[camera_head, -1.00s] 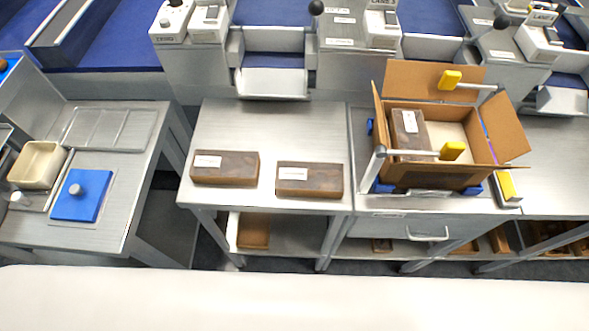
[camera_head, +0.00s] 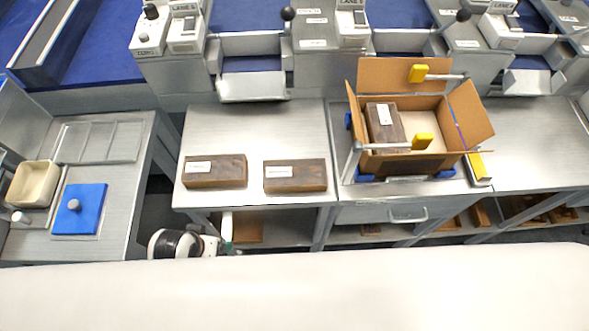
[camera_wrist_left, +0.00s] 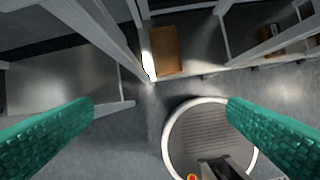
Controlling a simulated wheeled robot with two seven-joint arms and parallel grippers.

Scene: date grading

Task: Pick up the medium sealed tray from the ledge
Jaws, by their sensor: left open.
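Two brown sealed trays with white labels, a left one (camera_head: 215,172) and a right one (camera_head: 295,176), lie side by side near the front edge of the steel table (camera_head: 255,130). A third labelled tray (camera_head: 385,127) lies inside the open cardboard box. The labels are too small to read, so I cannot tell which tray is medium. My left gripper (camera_head: 227,228) is low, in front of the table and below its top. Its two green fingers are wide apart and empty in the left wrist view (camera_wrist_left: 160,106). My right gripper is not in view.
The cardboard box (camera_head: 461,118) stands right of the table with flaps up, between yellow-tipped clamps. A blue plate with a knob (camera_head: 88,215) and a cream bin (camera_head: 33,184) are at left. A brown box (camera_wrist_left: 165,50) sits on the lower shelf. The table behind the trays is clear.

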